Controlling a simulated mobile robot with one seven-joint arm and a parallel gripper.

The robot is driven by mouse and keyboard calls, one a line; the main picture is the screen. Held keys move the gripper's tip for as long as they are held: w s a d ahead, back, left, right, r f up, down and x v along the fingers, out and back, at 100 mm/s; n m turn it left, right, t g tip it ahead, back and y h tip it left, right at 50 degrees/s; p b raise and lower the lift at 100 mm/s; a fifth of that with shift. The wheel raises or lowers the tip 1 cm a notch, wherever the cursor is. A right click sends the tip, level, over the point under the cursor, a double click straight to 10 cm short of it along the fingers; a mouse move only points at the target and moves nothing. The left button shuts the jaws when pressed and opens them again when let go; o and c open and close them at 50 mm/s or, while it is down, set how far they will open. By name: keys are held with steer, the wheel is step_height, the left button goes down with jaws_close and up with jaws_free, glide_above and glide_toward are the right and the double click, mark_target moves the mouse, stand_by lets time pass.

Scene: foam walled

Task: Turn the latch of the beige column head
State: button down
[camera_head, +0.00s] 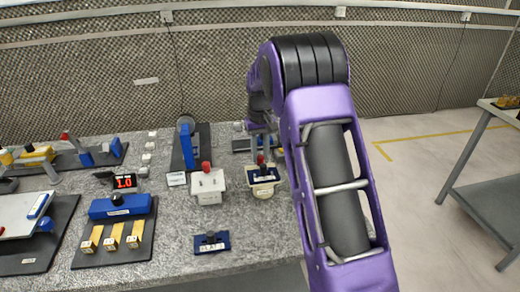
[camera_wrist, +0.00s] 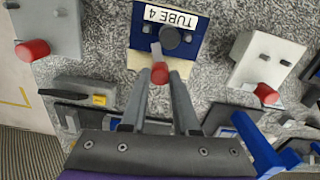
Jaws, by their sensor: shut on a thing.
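The beige column head (camera_head: 262,190) stands on the speckled bench, just left of my arm. In the wrist view its beige edge (camera_wrist: 137,62) shows below a navy top face with a "TUBE 4" label and a dark round knob. Its latch is a short lever with a red tip (camera_wrist: 160,73), which points toward my gripper. My gripper (camera_wrist: 160,78) has its two fingers on either side of the red tip, shut on it. In the head view the red tip (camera_head: 261,160) shows, but my arm partly hides the fingers.
A white box with a red-tipped lever (camera_head: 207,186) stands left of the column head; it is at right in the wrist view (camera_wrist: 262,65). A grey box (camera_wrist: 50,25) with a red tip is at left there. A navy label plate (camera_head: 211,243) lies in front.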

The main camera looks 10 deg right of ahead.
mark_target(260, 157)
steer(key=shift+m+p, duration=0.35)
steer(key=shift+m, duration=1.75)
steer(key=c, duration=0.9)
jaws_free()
steer(key=shift+c, duration=0.2)
steer(key=shift+r, duration=0.1)
step_height(260, 157, up, 17)
steer(key=shift+r, duration=0.15)
